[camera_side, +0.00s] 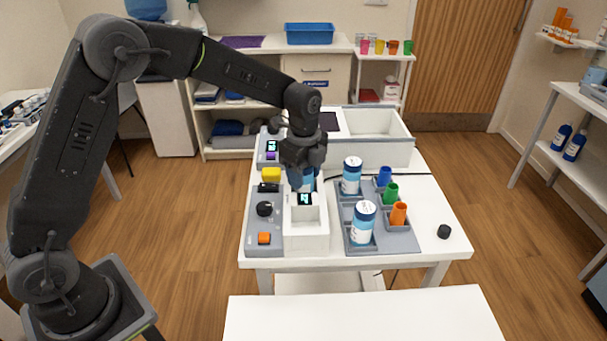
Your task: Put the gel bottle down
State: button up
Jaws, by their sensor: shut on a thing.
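My gripper (303,160) points down over the white, box-shaped holder (308,240) on the table and is shut on a gel bottle (307,181). Only a blue part of this bottle shows below the fingers. It is over or in the back part of the holder; I cannot tell whether its base touches anything. Two similar white-and-blue bottles stand upright on the grey tray (390,245) to the right, one at the back (351,177) and one at the front (363,223).
Blue (384,176), green (391,194) and orange (398,214) cups stand on the tray. A grey panel (263,230) with a black knob and orange button lies left of the holder. A white bin (385,150) stands behind.

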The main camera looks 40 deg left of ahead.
jog(key=shift+f, duration=0.25)
jog(key=shift+f, duration=0.15)
jog(key=shift+s+f, duration=0.1)
jog(key=shift+f, duration=0.5)
jog(key=o, duration=1)
notch_tip(320, 180, up, 14)
jog(key=shift+f, duration=0.15)
jog(key=s+a+r+n+t, duration=0.1)
jog(key=s+r+n+t, duration=0.1)
jog(key=s+r+n, duration=0.45)
jog(key=s+f+n+t, duration=0.1)
jog(key=s+n, duration=0.2)
jog(key=s, duration=0.4)
jog(key=s+a+f+n+t, duration=0.1)
jog(key=s+n, duration=0.3)
jog(key=s, duration=0.2)
jog(key=s+f+n+t, duration=0.1)
jog(key=s+f+n, duration=0.1)
jog(key=s+n, duration=0.2)
jog(key=shift+s+a+n+t, duration=0.1)
jog(key=shift+s+n+t, duration=0.05)
jog(key=shift+s, duration=0.8)
jog(key=shift+s+a+n+t, duration=0.1)
jog(key=shift+s+t, duration=0.05)
jog(key=shift+s, duration=0.75)
